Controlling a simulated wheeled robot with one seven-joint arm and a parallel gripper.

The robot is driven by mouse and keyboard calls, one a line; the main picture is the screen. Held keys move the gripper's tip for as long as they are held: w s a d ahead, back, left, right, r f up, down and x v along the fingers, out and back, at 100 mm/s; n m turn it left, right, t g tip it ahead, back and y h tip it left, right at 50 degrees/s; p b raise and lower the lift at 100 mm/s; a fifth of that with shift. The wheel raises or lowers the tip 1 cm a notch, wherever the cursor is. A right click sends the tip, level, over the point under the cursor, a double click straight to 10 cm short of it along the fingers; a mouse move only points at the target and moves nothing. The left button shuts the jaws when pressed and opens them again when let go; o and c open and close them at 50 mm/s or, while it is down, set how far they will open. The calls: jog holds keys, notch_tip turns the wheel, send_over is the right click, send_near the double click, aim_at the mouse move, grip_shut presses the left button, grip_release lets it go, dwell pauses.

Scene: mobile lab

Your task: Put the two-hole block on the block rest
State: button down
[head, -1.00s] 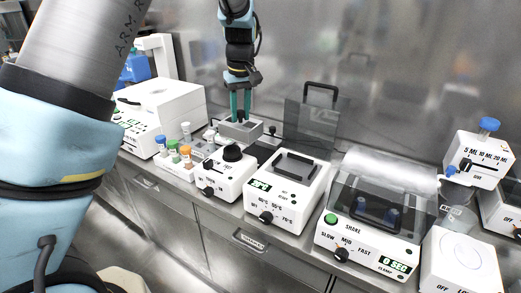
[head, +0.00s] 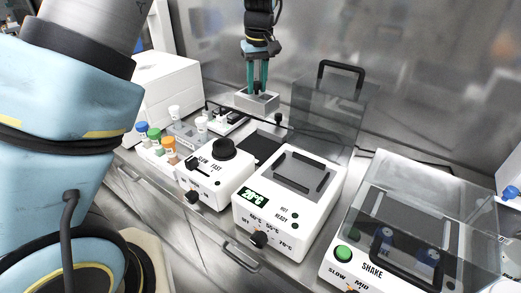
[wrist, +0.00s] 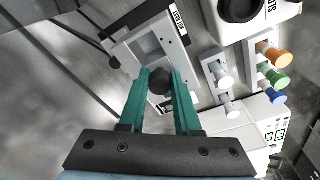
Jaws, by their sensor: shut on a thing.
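My gripper (head: 257,88) points down at the back of the bench. Its teal fingers are shut on the grey two-hole block (head: 257,102), which seems held above the bench. In the wrist view, my gripper (wrist: 159,82) closes on a dark knob in the block's middle. One square opening of the block (wrist: 125,52) shows beyond the knob; the other is largely hidden by the knob and fingers. A dark flat pad (head: 262,147) lies on the bench below and in front of the block. I cannot tell for sure whether this pad is the block rest.
A white knobbed mixer (head: 215,178) and a heater with a display (head: 290,205) stand in front. A clear raised lid (head: 325,112) is close on the block's right. Colour-capped vials (head: 155,140) stand left. A lidded shaker (head: 405,225) is at right.

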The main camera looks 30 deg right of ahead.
aim_at(259, 95)
jog(key=f+b, duration=0.1)
jog(key=f, duration=0.1)
jog(key=f+b, duration=0.4)
jog(key=shift+w+d, duration=0.25)
jog(key=shift+w, duration=0.05)
jog(key=shift+f+p, duration=1)
jog(key=shift+f, duration=4.05)
jog(key=c, duration=0.6)
grip_release()
jog(key=shift+f, duration=0.1)
jog(key=r, duration=0.4)
jog(key=s+r+b, duration=0.1)
jog(key=r, duration=0.3)
jog(key=r+b, duration=0.1)
jog(key=r, duration=0.3)
jog(key=shift+s+a, duration=0.1)
jog(key=shift+s, duration=0.15)
